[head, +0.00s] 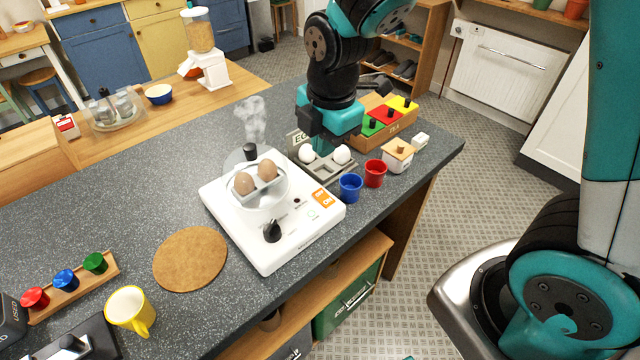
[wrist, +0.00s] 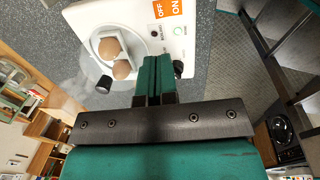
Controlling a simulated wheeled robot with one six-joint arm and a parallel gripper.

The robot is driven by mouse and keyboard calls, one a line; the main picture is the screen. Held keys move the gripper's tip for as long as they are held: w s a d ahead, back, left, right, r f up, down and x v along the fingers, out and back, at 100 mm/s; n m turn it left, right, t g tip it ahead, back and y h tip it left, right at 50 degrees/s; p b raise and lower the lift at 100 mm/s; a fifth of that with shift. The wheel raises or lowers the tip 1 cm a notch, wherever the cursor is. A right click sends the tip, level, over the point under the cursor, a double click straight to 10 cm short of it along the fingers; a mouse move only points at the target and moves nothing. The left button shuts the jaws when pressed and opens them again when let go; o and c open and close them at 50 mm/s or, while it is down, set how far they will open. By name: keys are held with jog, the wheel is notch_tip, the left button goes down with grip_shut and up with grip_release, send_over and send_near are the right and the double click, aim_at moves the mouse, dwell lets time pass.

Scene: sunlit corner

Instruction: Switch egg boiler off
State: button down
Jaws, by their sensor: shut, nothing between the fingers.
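The egg boiler (head: 235,230) is a white box on the grey counter. Two brown eggs (head: 256,178) sit on top under a clear lid with a black knob, and steam rises above. An orange OFF/ON switch (head: 322,198) is at its right front, and a black dial (head: 272,232) is at its front left. The boiler also shows in the wrist view (wrist: 185,40), with the orange switch at the top edge (wrist: 167,9). My gripper (head: 318,147) is shut and empty, above the egg holder behind and right of the boiler. Its fingers (wrist: 155,62) overlap the boiler in the wrist view.
A grey holder with two white eggs (head: 341,154) lies under my gripper. Blue cup (head: 350,187), red cup (head: 375,173) and lidded white pot (head: 397,158) stand right of the boiler. A coloured box (head: 387,124) stands behind. A cork mat (head: 190,258) lies left.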

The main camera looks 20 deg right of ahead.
aim_at(323, 199)
jog(key=f, duration=0.4)
jog(key=w+f+p, duration=0.1)
jog(key=f, duration=0.6)
jog(key=shift+w+a+f+p, duration=0.2)
jog(key=shift+a+f+p, duration=0.1)
jog(key=shift+f, duration=0.1)
jog(key=shift+f, duration=0.15)
jog(key=shift+s+d, duration=0.1)
jog(key=shift+s, duration=0.05)
jog(key=shift+s+d+r+p, duration=0.2)
jog(key=shift+s+p, duration=0.1)
jog(key=shift+s, duration=0.3)
jog(key=r+p, duration=0.2)
jog(key=r, duration=0.1)
jog(key=r+p, duration=0.1)
jog(key=p, duration=0.1)
jog(key=shift+w+a+r, duration=0.15)
jog(key=shift+w+r, duration=0.15)
jog(key=shift+r, duration=0.1)
notch_tip(323, 199, up, 9)
jog(key=w+b, duration=0.1)
jog(key=b, duration=0.1)
